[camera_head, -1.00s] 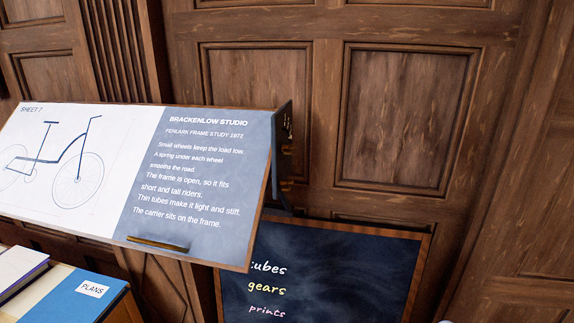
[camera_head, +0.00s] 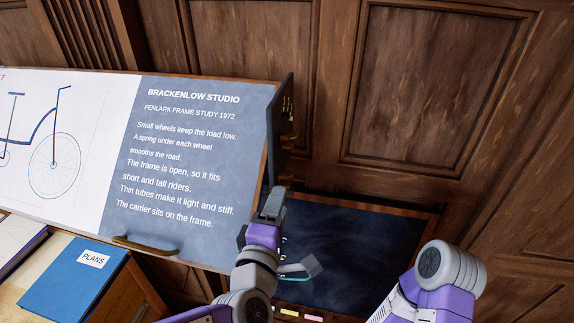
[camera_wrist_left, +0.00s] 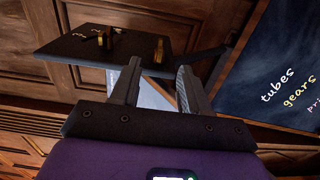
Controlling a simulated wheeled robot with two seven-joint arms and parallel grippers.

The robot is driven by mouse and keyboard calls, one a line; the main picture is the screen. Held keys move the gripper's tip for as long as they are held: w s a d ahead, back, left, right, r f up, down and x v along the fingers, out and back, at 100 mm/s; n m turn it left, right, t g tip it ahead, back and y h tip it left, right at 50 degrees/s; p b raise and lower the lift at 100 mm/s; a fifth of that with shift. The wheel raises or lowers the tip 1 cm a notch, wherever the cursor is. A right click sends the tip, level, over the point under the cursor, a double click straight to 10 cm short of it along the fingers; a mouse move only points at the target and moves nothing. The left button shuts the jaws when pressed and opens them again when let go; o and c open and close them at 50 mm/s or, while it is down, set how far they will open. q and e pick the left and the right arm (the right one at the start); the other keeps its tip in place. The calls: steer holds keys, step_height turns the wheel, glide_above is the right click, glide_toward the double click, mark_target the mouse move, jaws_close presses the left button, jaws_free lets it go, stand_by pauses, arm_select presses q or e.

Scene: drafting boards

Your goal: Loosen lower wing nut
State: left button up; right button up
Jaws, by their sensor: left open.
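The drafting board (camera_head: 190,160) is tilted, with a dark side plate (camera_head: 279,140) on its right edge. Small brass fittings (camera_head: 287,104) sit on that plate, too small here to tell apart. In the left wrist view the plate (camera_wrist_left: 75,48) carries a brass piece (camera_wrist_left: 160,50) near its right end and another brass piece (camera_wrist_left: 118,43) further left; I cannot tell surely which is the lower wing nut. My left gripper (camera_head: 273,194) is just below the plate. Its fingers (camera_wrist_left: 159,66) are apart and empty, short of the brass pieces. My right gripper is not in view.
A chalkboard (camera_head: 350,240) stands low behind my left gripper. A cabinet top with a blue PLANS folder (camera_head: 75,277) is at lower left. Wood panelling (camera_head: 420,75) closes off the back. My right arm (camera_head: 445,280) is at lower right.

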mark_target(286, 183)
arm_select(q)
steer(key=shift+w+d+p, duration=0.2)
steer(key=shift+w+d, duration=0.05)
steer(key=shift+w, duration=0.9)
steer(key=shift+w+d+p, duration=0.15)
steer(key=shift+w+d, duration=0.05)
steer(key=shift+w, duration=0.9)
steer(key=shift+w+d+p, duration=0.2)
steer(key=shift+w+d, duration=0.05)
steer(key=shift+w, duration=0.9)
steer(key=shift+c, duration=0.3)
jaws_close()
